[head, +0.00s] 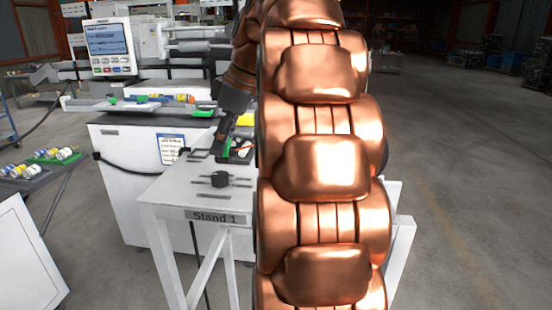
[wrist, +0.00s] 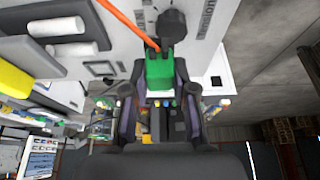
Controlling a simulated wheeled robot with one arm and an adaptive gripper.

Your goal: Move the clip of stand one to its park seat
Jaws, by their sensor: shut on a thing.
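The clip is a green block (wrist: 160,70) between the two dark fingers of my gripper (wrist: 160,82) in the wrist view. My gripper is shut on it. An orange cable (wrist: 127,24) runs from the clip's end up to the upper left. In the head view my gripper (head: 222,143) is above the back part of the white Stand 1 (head: 160,190), and my copper arm hides the stand's right side. I cannot tell which fitting is the park seat.
A dark-framed fitting (head: 195,153) lies on the stand's top left of my gripper. A white machine with a screen (head: 108,48) stands behind. A side table (head: 35,180) with colourful parts is at left. Open floor (head: 470,180) lies to the right.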

